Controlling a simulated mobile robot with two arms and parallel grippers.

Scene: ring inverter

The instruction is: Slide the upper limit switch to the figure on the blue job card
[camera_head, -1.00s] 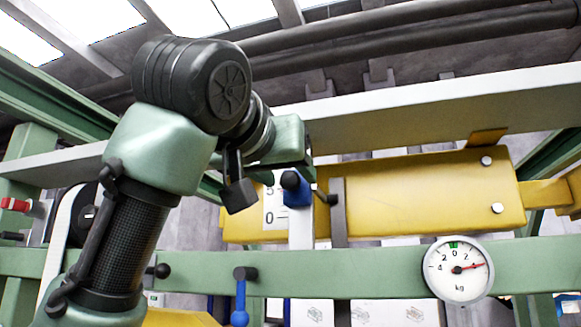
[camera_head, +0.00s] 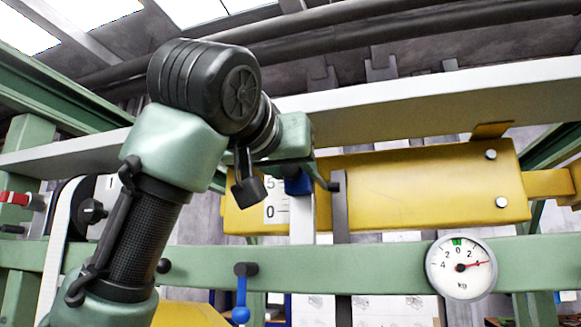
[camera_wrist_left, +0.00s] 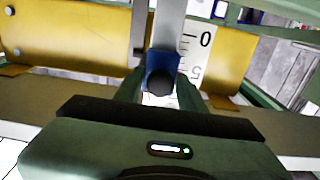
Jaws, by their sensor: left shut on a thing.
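The upper limit switch is a blue slider (camera_head: 299,185) on a pale vertical rail (camera_head: 302,222). It stands beside a white scale plate (camera_head: 274,212) with the figures 5 and 0, near the height of the 5. My left gripper (camera_head: 299,176) is shut on it from above and hides its upper part. In the left wrist view the blue slider (camera_wrist_left: 163,57) with its dark round knob sits between the two fingers of my left gripper (camera_wrist_left: 160,85). No blue job card can be made out. My right gripper is not in view.
A yellow beam (camera_head: 420,195) lies behind the rail, and a dark vertical bar (camera_head: 341,215) stands just right of it. A round kg dial (camera_head: 461,268) and a blue-handled lever (camera_head: 241,295) are on the green crossbar (camera_head: 380,257). A long pale beam (camera_head: 420,112) runs overhead.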

